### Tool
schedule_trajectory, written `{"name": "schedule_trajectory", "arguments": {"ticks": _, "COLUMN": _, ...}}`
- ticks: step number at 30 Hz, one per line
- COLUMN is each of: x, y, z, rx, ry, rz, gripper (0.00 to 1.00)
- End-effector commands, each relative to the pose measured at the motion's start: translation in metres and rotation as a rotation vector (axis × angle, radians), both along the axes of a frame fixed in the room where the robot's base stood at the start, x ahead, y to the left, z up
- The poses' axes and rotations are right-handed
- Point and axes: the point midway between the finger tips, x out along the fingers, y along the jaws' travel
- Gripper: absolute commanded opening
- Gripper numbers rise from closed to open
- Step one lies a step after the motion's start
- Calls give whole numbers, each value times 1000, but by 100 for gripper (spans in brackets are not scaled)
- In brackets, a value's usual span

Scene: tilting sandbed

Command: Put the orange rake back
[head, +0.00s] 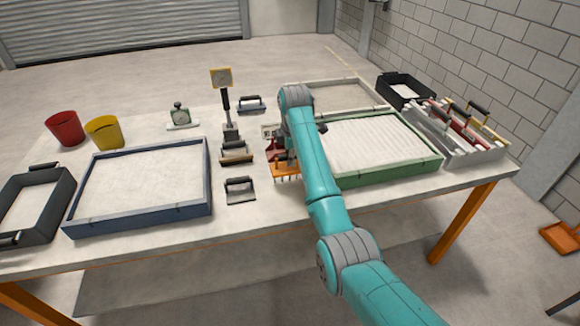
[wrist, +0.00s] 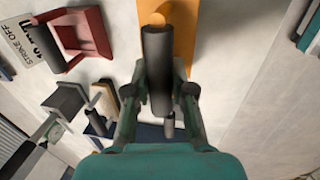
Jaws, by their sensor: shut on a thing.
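The orange rake (head: 286,172) shows in the head view just left of my forearm, its toothed edge towards the front of the table. In the wrist view its flat orange head (wrist: 181,30) is at the top, and its dark cylindrical handle (wrist: 158,60) runs down between my fingers. My gripper (wrist: 158,95) is shut on this handle. In the head view my arm hides most of the gripper and the handle. I cannot tell whether the rake touches the table.
A red tool (wrist: 85,35) lies close beside the rake, near a "STRIKE OFF" label (wrist: 18,42). A green-framed sand tray (head: 385,174) is right of my arm, a blue-framed one (head: 140,225) left. A grey rack (head: 480,155) at the far right holds several tools.

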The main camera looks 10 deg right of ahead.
Motion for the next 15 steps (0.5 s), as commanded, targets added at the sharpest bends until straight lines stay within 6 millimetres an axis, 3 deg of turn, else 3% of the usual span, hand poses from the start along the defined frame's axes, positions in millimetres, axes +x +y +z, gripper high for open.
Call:
{"name": "schedule_trajectory", "arguments": {"ticks": 6, "x": -1, "y": 0, "z": -33, "rx": 0, "ry": 2, "rz": 0, "gripper": 0}}
{"name": "schedule_trajectory", "arguments": {"ticks": 15, "x": 0, "y": 0, "z": -38, "rx": 0, "ry": 0, "rz": 0, "gripper": 0}}
